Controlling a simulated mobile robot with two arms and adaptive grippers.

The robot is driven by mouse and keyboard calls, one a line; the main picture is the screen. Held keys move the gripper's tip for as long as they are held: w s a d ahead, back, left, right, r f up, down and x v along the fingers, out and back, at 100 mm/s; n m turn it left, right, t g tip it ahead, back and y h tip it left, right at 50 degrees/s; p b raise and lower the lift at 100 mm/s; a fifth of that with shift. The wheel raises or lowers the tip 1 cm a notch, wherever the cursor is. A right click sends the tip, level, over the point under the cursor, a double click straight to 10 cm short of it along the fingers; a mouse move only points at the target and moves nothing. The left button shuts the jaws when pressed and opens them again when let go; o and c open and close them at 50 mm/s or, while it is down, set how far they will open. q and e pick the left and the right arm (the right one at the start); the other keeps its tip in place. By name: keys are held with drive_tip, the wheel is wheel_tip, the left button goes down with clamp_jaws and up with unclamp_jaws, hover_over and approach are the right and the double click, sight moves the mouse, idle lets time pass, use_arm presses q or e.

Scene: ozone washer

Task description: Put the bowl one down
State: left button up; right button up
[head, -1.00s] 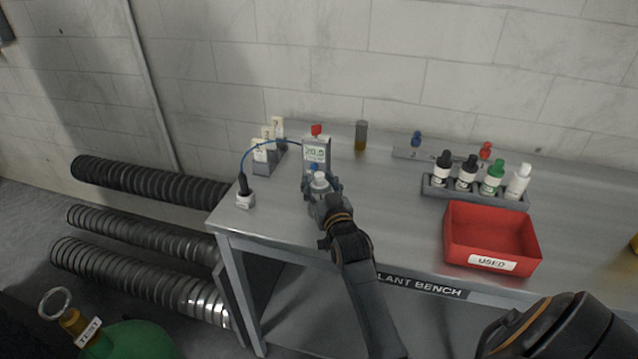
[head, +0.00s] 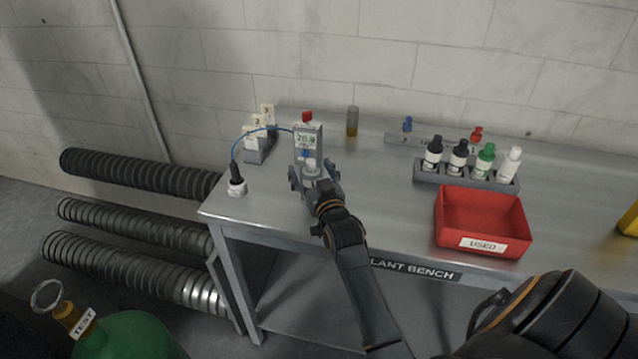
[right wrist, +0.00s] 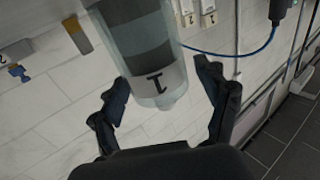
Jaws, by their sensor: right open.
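Bowl one (right wrist: 152,50) is a clear cylinder with grey bands and a white label marked 1. In the right wrist view it lies between the spread fingers of my right gripper (right wrist: 166,78), with gaps visible on both sides. In the head view my right gripper (head: 312,174) is open over the left part of the bench, and the pale top of the bowl (head: 311,164) shows between its fingers. The gripper hides the bowl's lower part, so I cannot see its contact with the bench. My left gripper is not in view.
A meter (head: 308,142) stands just behind the gripper, its blue cable running to a black plug (head: 237,178). Numbered white pieces (head: 257,125) stand left of the meter. A vial (head: 352,122), a bottle rack (head: 465,176) and a red USED tray (head: 482,244) are rightward.

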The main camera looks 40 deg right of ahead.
drive_tip(key=shift+s+a+f+b, duration=0.25)
drive_tip(key=shift+s+f+b, duration=0.1)
drive_tip(key=shift+s+f, duration=0.25)
drive_tip(key=v, duration=0.6)
drive_tip(key=r+b+v, duration=0.1)
drive_tip(key=v, duration=0.2)
drive_tip(key=shift+s+a+r, duration=0.1)
drive_tip(key=shift+s, duration=0.3)
drive_tip(key=shift+s+a+r, duration=0.15)
drive_tip(key=shift+s, duration=0.25)
